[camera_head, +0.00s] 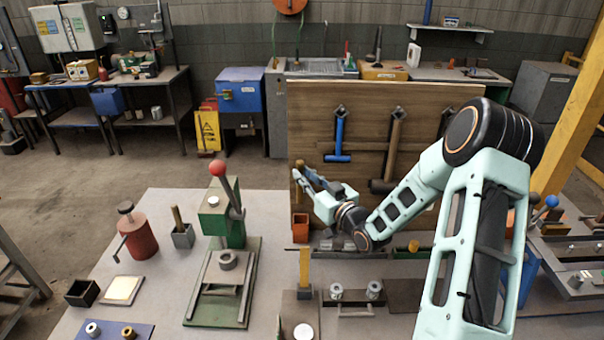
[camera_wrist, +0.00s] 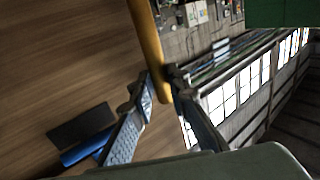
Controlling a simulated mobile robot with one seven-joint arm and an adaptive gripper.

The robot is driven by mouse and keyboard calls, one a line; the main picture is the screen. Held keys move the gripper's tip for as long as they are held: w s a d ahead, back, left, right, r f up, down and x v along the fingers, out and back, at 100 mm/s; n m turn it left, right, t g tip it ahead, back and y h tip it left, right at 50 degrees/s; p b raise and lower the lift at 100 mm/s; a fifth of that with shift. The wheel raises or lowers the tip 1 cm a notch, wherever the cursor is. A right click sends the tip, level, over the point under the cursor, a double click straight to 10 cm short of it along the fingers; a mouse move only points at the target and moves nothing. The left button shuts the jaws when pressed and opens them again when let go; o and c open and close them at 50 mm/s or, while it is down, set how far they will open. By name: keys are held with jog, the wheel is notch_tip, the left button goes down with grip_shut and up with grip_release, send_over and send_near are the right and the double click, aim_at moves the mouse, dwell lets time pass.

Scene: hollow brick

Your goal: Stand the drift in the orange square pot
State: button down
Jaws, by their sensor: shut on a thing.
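The drift (camera_head: 297,188) is a slim tan-yellow rod with a rounded top. My gripper (camera_head: 303,174) is shut on it and holds it roughly upright. In the wrist view the rod (camera_wrist: 148,42) runs between the two fingertips (camera_wrist: 161,88). The orange square pot (camera_head: 300,229) stands on the table near the foot of the wooden tool board. In the head view the drift is directly above the pot. Its lower end is close to the pot's rim, and I cannot tell whether it is inside the opening.
The wooden board (camera_head: 365,115) with hanging hammers rises close behind. A green press (camera_head: 222,225) with a red-knobbed lever stands to the left. A grey pot (camera_head: 183,237) holds a tool. A yellow piece (camera_head: 305,266) stands in front of the orange pot.

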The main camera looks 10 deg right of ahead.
aim_at(302, 188)
jog(key=shift+f+b, duration=1.25)
jog(key=shift+f, duration=1.35)
jog(key=shift+r, duration=0.2)
notch_tip(302, 188, down, 10)
jog(key=b, duration=1.1)
jog(key=shift+f, duration=0.2)
dwell(2.9)
jog(key=c, duration=1.8)
grip_release()
jog(key=shift+s, duration=0.15)
